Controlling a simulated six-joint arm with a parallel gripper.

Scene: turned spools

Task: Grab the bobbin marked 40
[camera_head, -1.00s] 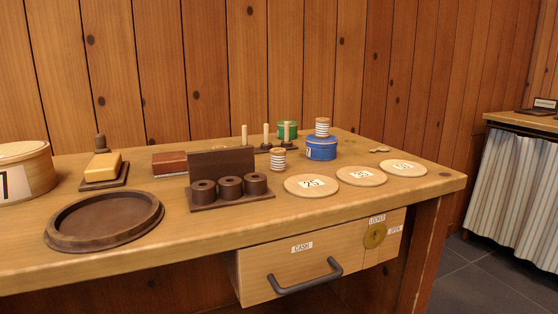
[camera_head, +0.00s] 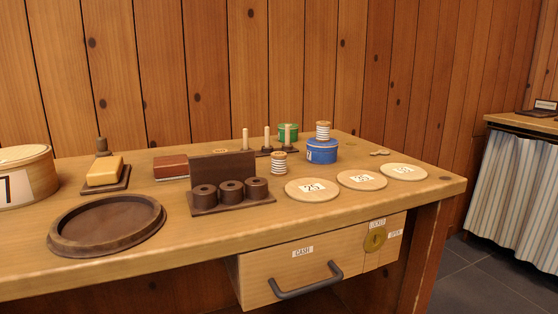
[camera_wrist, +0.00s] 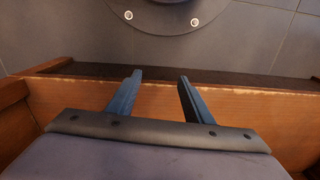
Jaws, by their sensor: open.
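A white-and-tan striped spool (camera_head: 279,163) stands on the table beside the dark rack. A second striped spool (camera_head: 323,131) stands on top of a blue round tin (camera_head: 322,153). I can read no 40 on either one. Round wooden discs with number labels lie at the table's right: a left one (camera_head: 312,190), a middle one (camera_head: 361,180) and a right one (camera_head: 404,172). The left label looks like 25; the others are unclear. My gripper (camera_wrist: 159,76) shows only in the wrist view, open and empty, with floor and a wooden edge beyond its fingers.
A dark rack (camera_head: 232,203) has three brown cylinders in front. Upright pegs (camera_head: 267,139) and a green tin (camera_head: 288,128) stand behind. A round dark tray (camera_head: 106,222), a yellow block (camera_head: 103,170) and a round box (camera_head: 22,175) are left. A drawer (camera_head: 300,271) is shut below.

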